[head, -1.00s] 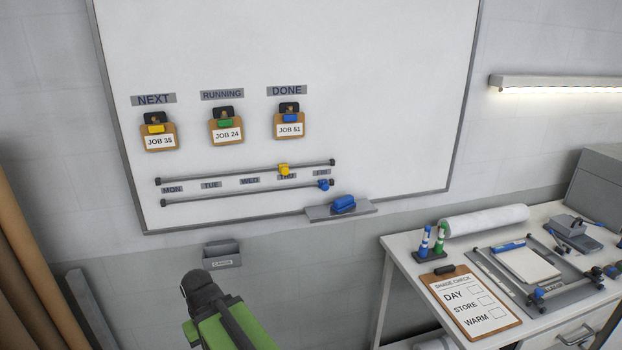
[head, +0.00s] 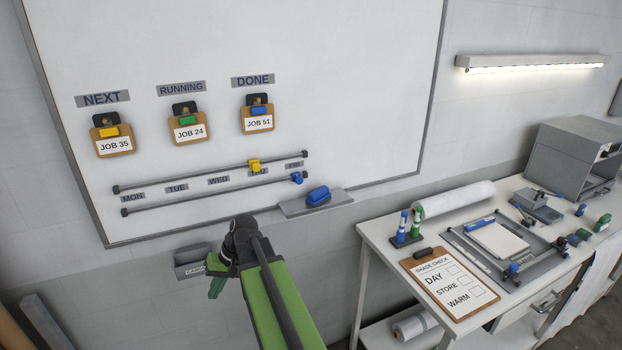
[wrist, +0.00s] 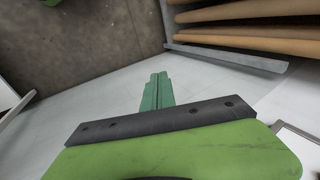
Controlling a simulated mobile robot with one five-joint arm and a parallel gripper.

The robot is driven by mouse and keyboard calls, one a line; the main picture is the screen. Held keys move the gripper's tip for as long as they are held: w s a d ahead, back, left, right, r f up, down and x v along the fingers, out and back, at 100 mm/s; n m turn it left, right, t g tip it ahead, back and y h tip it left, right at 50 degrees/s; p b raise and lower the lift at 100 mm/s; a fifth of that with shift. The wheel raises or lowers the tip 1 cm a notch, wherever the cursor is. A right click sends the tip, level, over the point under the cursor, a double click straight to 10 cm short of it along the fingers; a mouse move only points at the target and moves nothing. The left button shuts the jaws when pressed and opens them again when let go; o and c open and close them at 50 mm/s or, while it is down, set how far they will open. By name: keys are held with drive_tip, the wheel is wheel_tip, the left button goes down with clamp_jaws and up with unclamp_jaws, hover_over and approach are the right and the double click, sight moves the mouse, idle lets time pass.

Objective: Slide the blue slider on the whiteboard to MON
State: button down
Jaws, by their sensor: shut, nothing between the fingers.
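The blue slider (head: 297,178) sits near the right end of the lower rail (head: 200,198) on the whiteboard (head: 250,50), just below the FRI label (head: 294,165). The MON label (head: 132,197) is at the left end, between the two rails. A yellow slider (head: 254,166) is on the upper rail near THU, partly covering that label. My gripper (head: 216,287) is below the board's lower edge, left of and below the blue slider, apart from it. In the wrist view its green fingers (wrist: 157,90) are together and empty.
A tray with a blue eraser (head: 318,196) juts out right of the blue slider. A grey CARDS holder (head: 192,262) is on the wall beside my gripper in the picture. A cluttered bench (head: 385,240) stands at right. Three job clipboards hang above the rails.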

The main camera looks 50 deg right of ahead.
drive_tip(key=d+r+m+t+y+p, duration=0.1)
drive_tip(key=d+r+m+t, duration=0.4)
drive_tip(key=d, duration=0.8)
drive_tip(key=d+r+m+t+p, duration=0.1)
drive_tip(key=d+r+t, duration=0.35)
drive_tip(key=d, duration=0.95)
drive_tip(key=s+d+r+m+t+h, duration=0.1)
drive_tip(key=s+d+r+m+t, duration=0.1)
drive_tip(key=s+d+r, duration=0.6)
drive_tip(key=s+d+r+m+t+h, duration=0.2)
drive_tip(key=s+d+r, duration=0.2)
drive_tip(key=d, duration=0.8)
approach(297, 178)
drive_tip(key=w+d, duration=0.2)
drive_tip(key=w+d+f, duration=0.1)
drive_tip(key=d, duration=0.1)
drive_tip(key=shift+w+d+f+b, duration=0.2)
drive_tip(key=shift+w+d+b, duration=0.15)
drive_tip(key=shift+w+b, duration=0.05)
drive_tip(key=shift+w+a+f, duration=0.1)
drive_tip(key=shift+w+a, duration=0.15)
drive_tip(key=shift+a, duration=0.35)
drive_tip(key=shift+w+a+f, duration=0.1)
drive_tip(key=shift+w+a, duration=0.2)
drive_tip(key=shift+a, duration=0.3)
drive_tip(key=shift+w+a, duration=0.35)
drive_tip(key=shift+a, duration=0.05)
drive_tip(key=shift+s+a, duration=0.1)
drive_tip(key=shift+s, duration=0.05)
